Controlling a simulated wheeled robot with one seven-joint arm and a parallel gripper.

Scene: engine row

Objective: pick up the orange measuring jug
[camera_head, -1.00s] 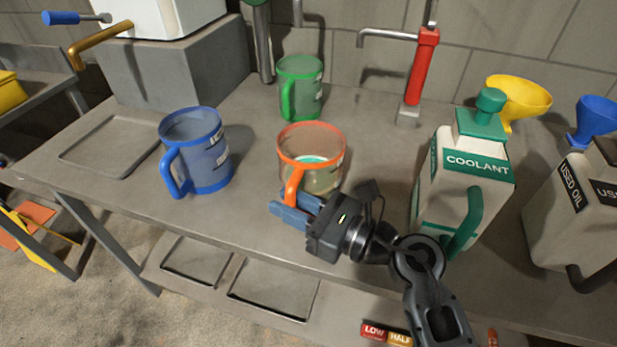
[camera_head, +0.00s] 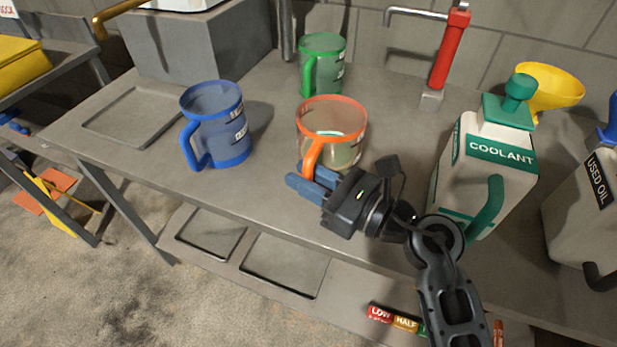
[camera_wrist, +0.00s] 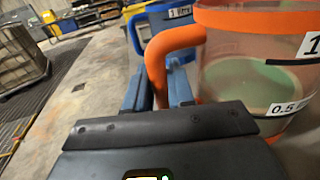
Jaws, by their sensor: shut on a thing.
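The orange measuring jug (camera_head: 338,125) has a clear body with an orange rim and handle, and some greenish liquid shows inside. It appears upright at the bench's front half; I cannot tell whether its base touches the top. My gripper (camera_head: 308,181) is at its front and is shut on the orange handle. In the wrist view the blue fingers (camera_wrist: 158,88) sit on either side of the handle, and the jug (camera_wrist: 258,85) fills the right side. The jug's lower front is partly hidden by my gripper.
A blue jug (camera_head: 215,125) stands to the left and a green jug (camera_head: 322,65) behind. A white coolant can (camera_head: 485,160) with a green handle stands close on the right. A red tap (camera_head: 447,55) rises at the back. Bare bench (camera_head: 265,190) lies at front left.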

